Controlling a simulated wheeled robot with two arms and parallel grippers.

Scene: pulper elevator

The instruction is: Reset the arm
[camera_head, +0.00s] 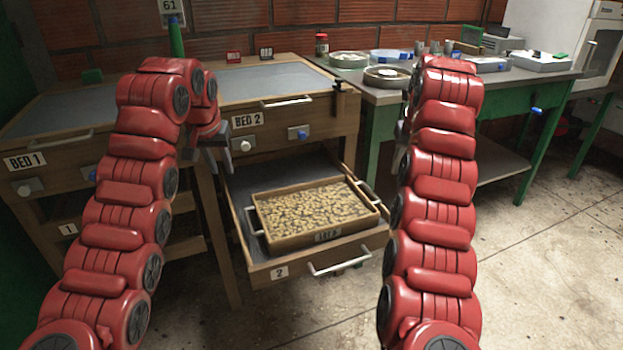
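My red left arm rises from the lower left and folds over at the top. Its grey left gripper (211,157) hangs in front of the bed cabinet, left of the BED 2 label. Its fingers look apart, with nothing seen between them. My red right arm rises at the right. Only a sliver of its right gripper (401,150) shows at the arm's left edge, so its fingers are mostly hidden. Both grippers are apart from the wooden tray (327,236) of beans, which sits in the pulled-out drawer 2 (262,272).
The wooden cabinet (313,120) has beds labelled BED 1 and BED 2. A green-legged table (507,78) with bowls and a scale stands behind my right arm. Drawer 2 sticks out between my arms. The floor (545,260) at the right is clear.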

